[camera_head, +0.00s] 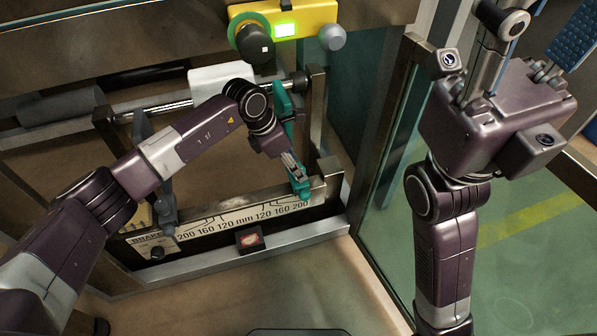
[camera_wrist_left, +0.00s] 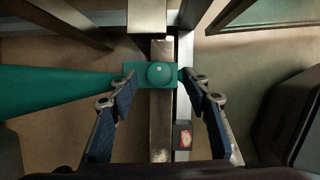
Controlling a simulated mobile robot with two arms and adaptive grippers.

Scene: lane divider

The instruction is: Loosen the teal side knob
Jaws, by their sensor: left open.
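The teal side knob (camera_wrist_left: 160,73) is round and sits on a teal block in the left wrist view, on a metal rail. A long teal arm (camera_wrist_left: 60,92) runs left from this block; it also shows upright in the head view (camera_head: 281,108). My left gripper (camera_wrist_left: 155,85) is open, with one finger on each side of the knob and block. A gap to the knob shows on both sides; fingertip depth is hard to judge. In the head view my left gripper (camera_head: 296,176) hides most of the knob. My right gripper (camera_head: 540,38) is open and empty at the upper right.
The scale plate (camera_head: 240,219) with millimetre marks runs below the rail. A grey divider (camera_head: 158,165) stands left. A small dark box with a red and white face (camera_head: 250,239) sits on the front ledge. A yellow control box (camera_head: 290,22) is above. A framed glass panel stands right.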

